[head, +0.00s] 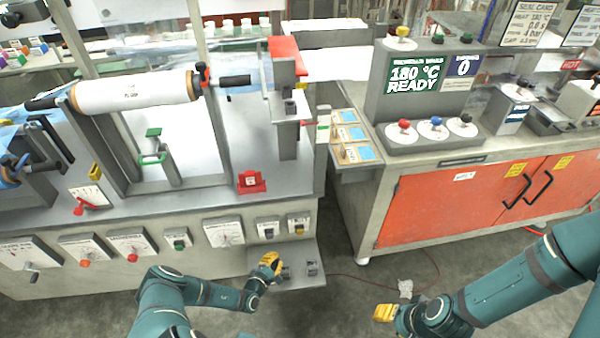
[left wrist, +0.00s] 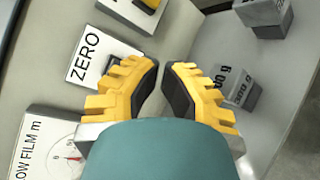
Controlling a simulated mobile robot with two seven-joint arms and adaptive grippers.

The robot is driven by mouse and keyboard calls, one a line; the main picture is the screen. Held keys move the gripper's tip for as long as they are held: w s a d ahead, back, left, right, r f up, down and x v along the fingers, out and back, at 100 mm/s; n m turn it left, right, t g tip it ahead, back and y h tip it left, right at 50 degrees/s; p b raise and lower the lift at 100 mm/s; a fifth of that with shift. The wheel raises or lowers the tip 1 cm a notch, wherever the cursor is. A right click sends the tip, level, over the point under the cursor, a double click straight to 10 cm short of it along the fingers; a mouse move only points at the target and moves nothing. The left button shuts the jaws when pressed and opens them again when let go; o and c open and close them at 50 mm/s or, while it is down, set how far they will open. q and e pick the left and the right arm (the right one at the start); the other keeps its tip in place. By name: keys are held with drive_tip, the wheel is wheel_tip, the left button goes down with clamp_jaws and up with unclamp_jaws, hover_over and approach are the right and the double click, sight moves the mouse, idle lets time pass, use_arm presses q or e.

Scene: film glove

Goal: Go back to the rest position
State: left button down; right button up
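My left gripper (head: 271,262) is low at the front of the film machine, above its small grey side shelf (head: 300,282). In the left wrist view my left gripper (left wrist: 161,66) has its yellow fingers close at the tips, with a narrow gap and nothing between them. The fingers point toward the ZERO panel (left wrist: 98,52) and the shelf edge. My right gripper (head: 385,313) hangs over the floor at the lower middle right, apart from any object. Its fingers look close together, but the gap is not clear.
Grey weights (left wrist: 235,88) stand on the shelf beside my left gripper; one also shows in the head view (head: 312,268). The machine's dial panels (head: 224,232) are close to my left arm. An orange-door cabinet (head: 440,205) stands right. Open floor (head: 345,310) lies between the arms; a cable crosses it.

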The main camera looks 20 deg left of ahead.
use_arm(q)
drive_tip(key=d+r+m+g+h, duration=0.3)
drive_tip(key=d+m+h, duration=0.15)
drive_tip(key=d, duration=0.35)
drive_tip(key=d+r+m+g+h, duration=0.3)
drive_tip(key=d+r+h, duration=0.15)
drive_tip(key=d, duration=0.25)
drive_tip(key=s+d+r+m+g+h, duration=0.2)
drive_tip(key=s+d+r+m+g, duration=0.15)
drive_tip(key=s+d+g, duration=0.3)
drive_tip(key=s+r+m+y, duration=0.4)
drive_tip(key=r+m, duration=0.1)
drive_tip(key=r, duration=0.3)
drive_tip(key=s+a+r+m+g+y, duration=0.1)
drive_tip(key=s+r+m+y, duration=0.3)
drive_tip(key=r, duration=0.4)
drive_tip(key=shift+s+a+m, duration=0.25)
drive_tip(key=shift+s+m, duration=0.35)
drive_tip(key=shift+s, duration=0.1)
